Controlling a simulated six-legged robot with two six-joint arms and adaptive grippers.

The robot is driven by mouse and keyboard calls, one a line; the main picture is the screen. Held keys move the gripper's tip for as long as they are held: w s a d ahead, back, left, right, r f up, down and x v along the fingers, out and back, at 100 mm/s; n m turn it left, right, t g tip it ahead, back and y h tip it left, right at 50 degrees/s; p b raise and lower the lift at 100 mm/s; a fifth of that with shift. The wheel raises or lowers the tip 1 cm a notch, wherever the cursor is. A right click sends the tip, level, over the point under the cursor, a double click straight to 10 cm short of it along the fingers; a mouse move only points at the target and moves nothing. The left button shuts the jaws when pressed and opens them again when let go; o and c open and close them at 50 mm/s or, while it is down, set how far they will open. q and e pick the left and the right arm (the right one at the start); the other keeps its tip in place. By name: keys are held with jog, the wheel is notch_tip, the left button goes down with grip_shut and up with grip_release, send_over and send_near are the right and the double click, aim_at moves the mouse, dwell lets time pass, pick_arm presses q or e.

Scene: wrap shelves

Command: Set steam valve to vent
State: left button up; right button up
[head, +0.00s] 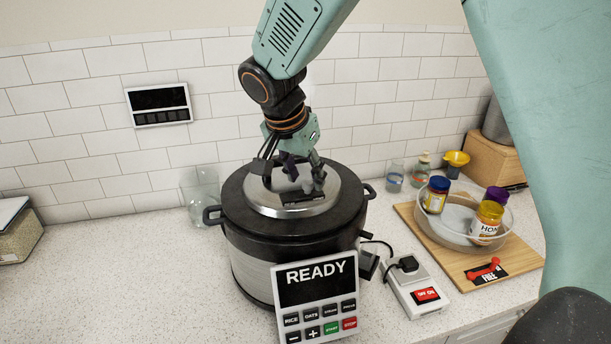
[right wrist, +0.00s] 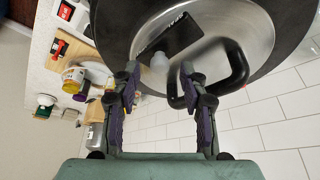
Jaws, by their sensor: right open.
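The cooker (head: 290,250) is a large dark pot with a steel band, standing on the counter, with a round steel plate on its lid (head: 262,204). My right gripper (head: 296,180) is over this lid, pointing down. In the right wrist view, my right gripper (right wrist: 160,74) is open, its two fingers apart. A small pale knob, which looks like the steam valve (right wrist: 159,64), shows between and just beyond the fingertips; I cannot tell whether they touch it. A black label plate (right wrist: 185,36) lies beside it, its text unreadable. My left gripper is not in view.
A black lid handle (right wrist: 238,68) arches close to one finger. A control panel (head: 317,296) reading READY stands at the cooker's front. A power switch box (head: 415,288), a board (head: 468,262) and a bowl of jars (head: 440,232) are to the right.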

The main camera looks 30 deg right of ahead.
jog(key=v, duration=1.1)
jog(key=shift+s+f, duration=0.1)
jog(key=shift+s, duration=0.15)
